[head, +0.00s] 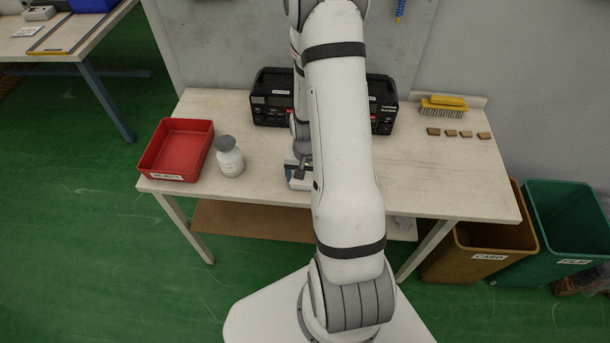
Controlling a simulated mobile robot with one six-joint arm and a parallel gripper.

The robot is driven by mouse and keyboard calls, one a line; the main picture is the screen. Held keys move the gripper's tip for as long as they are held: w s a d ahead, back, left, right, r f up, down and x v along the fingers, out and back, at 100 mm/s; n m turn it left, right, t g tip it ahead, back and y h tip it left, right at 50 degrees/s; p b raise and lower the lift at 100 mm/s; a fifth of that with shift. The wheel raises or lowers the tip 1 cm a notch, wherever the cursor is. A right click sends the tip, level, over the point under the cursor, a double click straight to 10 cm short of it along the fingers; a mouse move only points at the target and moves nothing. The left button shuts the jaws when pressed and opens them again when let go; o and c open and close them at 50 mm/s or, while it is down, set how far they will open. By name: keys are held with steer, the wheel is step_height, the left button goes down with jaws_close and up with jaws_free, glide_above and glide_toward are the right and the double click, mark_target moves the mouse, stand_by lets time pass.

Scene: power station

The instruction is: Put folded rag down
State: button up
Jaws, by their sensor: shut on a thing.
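My gripper (302,172) is near the front edge of the pale workbench (420,190), partly hidden behind my arm. It is shut on the folded rag (297,184), a small blue and pale thing of which only the left part shows. The rag is at or just above the bench top; I cannot tell whether it touches it. The fingertips are too small and too covered to make out clearly.
A black toolbox (272,97) is behind. A yellow brush (443,105) and several brown blocks (450,133) lie right. The bench's right front is clear.

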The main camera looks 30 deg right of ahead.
steer(key=shift+f, duration=0.1)
steer(key=shift+f, duration=0.15)
steer(key=o, duration=1.1)
steer(key=shift+o, duration=0.2)
steer(key=shift+r, duration=0.2)
steer(key=shift+w+r, duration=0.1)
steer(key=shift+r, duration=0.5)
steer(key=s+a+r+n+t, duration=0.1)
steer(key=s+a+r, duration=0.15)
steer(key=r, duration=0.75)
steer(key=s+a+r+n, duration=0.1)
steer(key=a+r+n, duration=0.15)
steer(key=r, duration=0.75)
steer(key=s+a+r+n+t, duration=0.2)
steer(key=s+a+r+n, duration=0.1)
steer(key=s+a+r, duration=0.4)
steer(key=shift+s+r+b, duration=0.4)
steer(key=shift+s+r, duration=0.4)
steer(key=shift+s, duration=0.1)
